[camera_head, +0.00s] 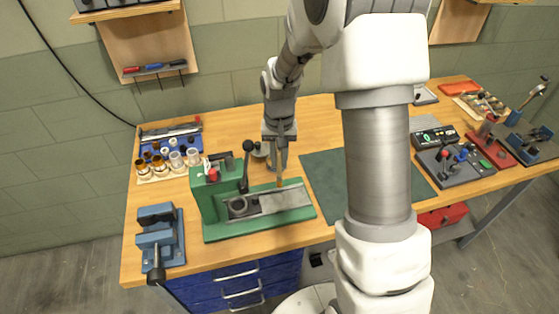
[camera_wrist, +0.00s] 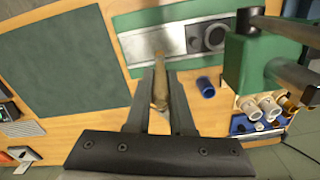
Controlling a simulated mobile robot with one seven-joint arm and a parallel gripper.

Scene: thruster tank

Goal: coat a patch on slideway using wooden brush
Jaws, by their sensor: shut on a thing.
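My gripper (camera_head: 278,160) is shut on a wooden brush (camera_wrist: 160,85), whose tan handle lies between the two fingers in the wrist view. The brush (camera_head: 280,183) points down at the slideway in the head view. The slideway (camera_head: 285,200) is a flat grey metal strip on a green machine base (camera_head: 262,228); it also shows in the wrist view (camera_wrist: 135,45). The brush's tip is over the slideway, and I cannot tell whether it touches. The bristles are too small to make out. No coated patch can be told apart.
A green upright with a black lever (camera_head: 245,165) stands left of the slideway. A blue cup (camera_wrist: 205,87) stands beside my gripper. Small jars (camera_head: 168,162) stand at the back left, a blue vise (camera_head: 160,238) at the front left. A dark green mat (camera_head: 325,170) lies clear to the right.

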